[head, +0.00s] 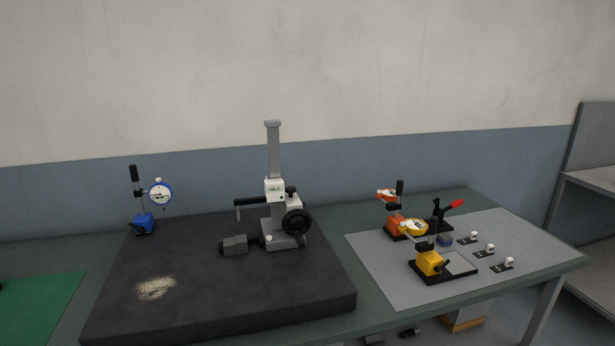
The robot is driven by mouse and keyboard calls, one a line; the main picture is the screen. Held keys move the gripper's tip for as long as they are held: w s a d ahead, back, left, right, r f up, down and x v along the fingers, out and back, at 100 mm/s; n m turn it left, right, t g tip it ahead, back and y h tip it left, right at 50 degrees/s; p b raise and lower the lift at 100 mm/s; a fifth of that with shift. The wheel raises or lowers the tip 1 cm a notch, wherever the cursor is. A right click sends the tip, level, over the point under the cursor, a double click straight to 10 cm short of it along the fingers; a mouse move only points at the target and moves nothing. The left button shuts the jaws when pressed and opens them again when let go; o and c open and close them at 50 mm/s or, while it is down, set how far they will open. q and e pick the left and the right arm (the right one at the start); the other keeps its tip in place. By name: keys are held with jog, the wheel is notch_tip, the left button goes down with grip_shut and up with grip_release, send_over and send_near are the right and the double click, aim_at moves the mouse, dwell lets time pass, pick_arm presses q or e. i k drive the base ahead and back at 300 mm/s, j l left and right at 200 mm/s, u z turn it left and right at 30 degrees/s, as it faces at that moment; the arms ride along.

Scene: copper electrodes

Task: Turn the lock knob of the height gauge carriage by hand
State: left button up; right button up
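The height gauge stands upright on the dark surface plate (320,285), its grey column (273,150) rising against the wall. An arm with a scriber points left from the carriage. Neither of my grippers is in view.
A grey block (235,245) lies left of the gauge base. A blue dial indicator stand (144,222) is at the plate's back left. A pale powdery patch (156,288) lies on the plate. Orange (395,222) and yellow (430,262) indicator stands are on the grey mat (385,280) at right.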

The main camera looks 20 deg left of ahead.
aim_at(290, 190)
jog(key=i+l+u, duration=0.1)
jog(key=i+l, duration=0.3)
jog(key=i+l+u, duration=0.1)
jog(key=i+l, duration=0.35)
jog(key=l, duration=0.15)
